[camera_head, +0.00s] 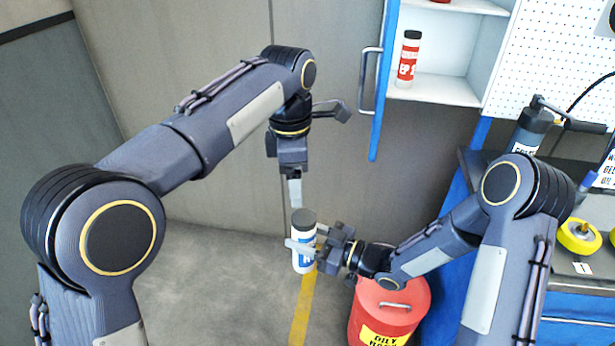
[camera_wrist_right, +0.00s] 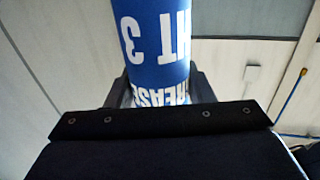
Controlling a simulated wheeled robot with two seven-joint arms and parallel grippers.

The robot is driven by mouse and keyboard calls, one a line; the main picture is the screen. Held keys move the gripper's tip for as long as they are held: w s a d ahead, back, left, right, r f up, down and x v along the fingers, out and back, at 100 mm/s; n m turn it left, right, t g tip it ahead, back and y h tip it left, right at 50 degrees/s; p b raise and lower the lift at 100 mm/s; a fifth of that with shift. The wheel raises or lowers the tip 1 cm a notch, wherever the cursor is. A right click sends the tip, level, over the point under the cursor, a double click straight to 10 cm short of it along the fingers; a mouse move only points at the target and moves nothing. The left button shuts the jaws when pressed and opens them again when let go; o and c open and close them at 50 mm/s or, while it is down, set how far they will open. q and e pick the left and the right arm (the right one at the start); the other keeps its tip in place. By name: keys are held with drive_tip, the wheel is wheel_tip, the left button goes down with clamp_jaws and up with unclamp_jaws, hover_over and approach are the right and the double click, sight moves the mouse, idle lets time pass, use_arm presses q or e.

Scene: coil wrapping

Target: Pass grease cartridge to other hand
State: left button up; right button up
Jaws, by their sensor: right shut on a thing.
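The grease cartridge (camera_head: 303,266), white and blue with a dark cap, stands roughly upright in mid-air in the head view. My right gripper (camera_head: 307,245) is shut around its body from the right. In the right wrist view the blue cartridge (camera_wrist_right: 158,42) with white lettering sits between the fingers. My left gripper (camera_head: 294,190) points down just above the dark cap, with a small gap seeming to remain. Its fingers line up edge-on, so its opening cannot be told.
A red oily-rags bin (camera_head: 390,312) stands on the floor below my right forearm. A blue-and-white cabinet (camera_head: 435,88) holds a red-and-white bottle (camera_head: 408,60). The floor at left is clear.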

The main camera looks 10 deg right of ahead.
sight(307, 218)
use_arm(q)
drive_tip(key=shift+n, duration=0.4)
drive_tip(key=f, duration=0.4)
drive_tip(key=d+f, duration=0.1)
drive_tip(key=f, duration=0.3)
drive_tip(key=d+f, duration=0.1)
drive_tip(key=f, duration=0.3)
drive_tip(key=shift+d+f, duration=0.15)
drive_tip(key=shift+f, duration=0.15)
drive_tip(key=shift+w, duration=0.1)
drive_tip(key=c, duration=1.4)
use_arm(e)
drive_tip(key=shift+a, duration=0.1)
drive_tip(key=o, duration=1.4)
